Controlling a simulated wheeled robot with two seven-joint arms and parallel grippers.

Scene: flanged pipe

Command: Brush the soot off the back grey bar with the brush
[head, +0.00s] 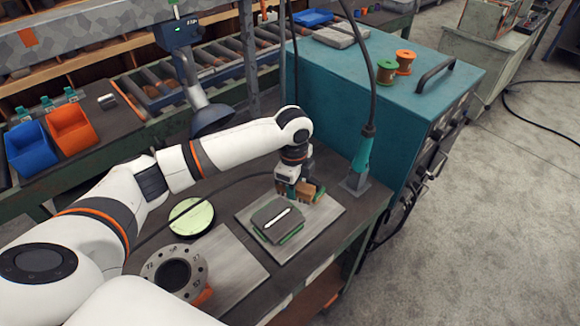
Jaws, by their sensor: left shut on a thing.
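My left gripper (297,190) reaches down over the far part of a light grey plate (322,213) on the bench. It is shut on a small brown and green thing, taken to be the brush; the gripper hides much of it. Just in front, apart from the gripper in the picture, a dark grey slab (265,213) with a short white strip on top lies on the plate, with green edges showing below it. I cannot tell which piece is the back grey bar, nor make out soot. My right gripper is not in view.
A flanged pipe end (147,268) stands at the bench front, with a pale green disc (190,217) behind it. A teal torch (361,155) stands upright right of the plate. A teal cabinet (420,70) borders the right; blue (30,150) and orange (72,130) bins stand far left.

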